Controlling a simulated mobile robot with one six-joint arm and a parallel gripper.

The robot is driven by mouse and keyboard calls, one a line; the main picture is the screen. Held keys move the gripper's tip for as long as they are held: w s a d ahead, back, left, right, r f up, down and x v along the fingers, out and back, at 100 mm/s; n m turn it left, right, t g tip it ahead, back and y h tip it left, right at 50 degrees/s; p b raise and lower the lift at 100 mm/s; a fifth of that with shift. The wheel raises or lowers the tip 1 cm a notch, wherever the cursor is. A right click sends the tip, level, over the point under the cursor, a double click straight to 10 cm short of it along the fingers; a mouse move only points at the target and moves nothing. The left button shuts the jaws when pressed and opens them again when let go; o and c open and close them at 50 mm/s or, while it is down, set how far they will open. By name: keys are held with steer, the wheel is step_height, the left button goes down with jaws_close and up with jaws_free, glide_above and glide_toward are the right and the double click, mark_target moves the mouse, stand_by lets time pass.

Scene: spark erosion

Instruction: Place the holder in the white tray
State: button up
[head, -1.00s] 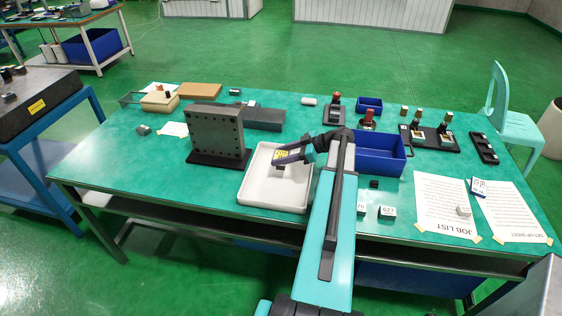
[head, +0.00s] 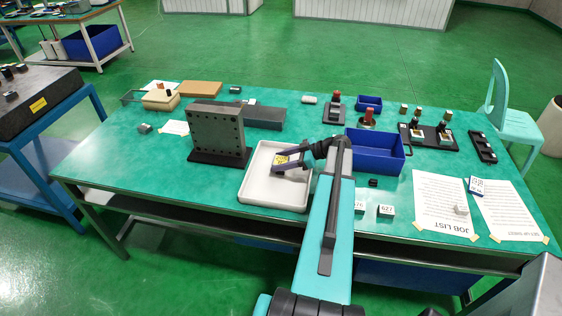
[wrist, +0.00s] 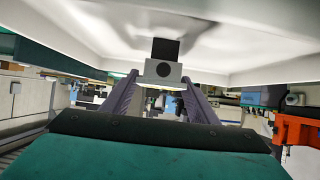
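The white tray (head: 252,190) lies on the green table, just right of the dark upright plate. My gripper (head: 279,169) is low inside the tray. In the wrist view, its two fingers (wrist: 161,82) sit on either side of the holder (wrist: 163,70), a small grey block with a round dark hole and a black part. The gripper looks shut on it. The white tray surface (wrist: 90,25) fills the top of the wrist view, close to the black part. Whether the holder touches the tray floor cannot be told.
A dark plate on a base (head: 216,130) stands left of the tray. A blue bin (head: 376,155) is close on the right. Small labelled blocks (head: 385,211) and taped sheets (head: 445,204) lie at the front right. The table's left front is clear.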

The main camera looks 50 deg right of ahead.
steer(key=shift+o, duration=1.2)
steer(key=shift+r, duration=0.1)
steer(key=shift+s+d+r, duration=0.1)
steer(key=shift+s+d, duration=0.15)
steer(key=shift+s, duration=0.15)
steer(key=b+v, duration=0.4)
steer(key=v, duration=0.7)
steer(key=shift+b, duration=0.35)
steer(key=shift+r, duration=0.15)
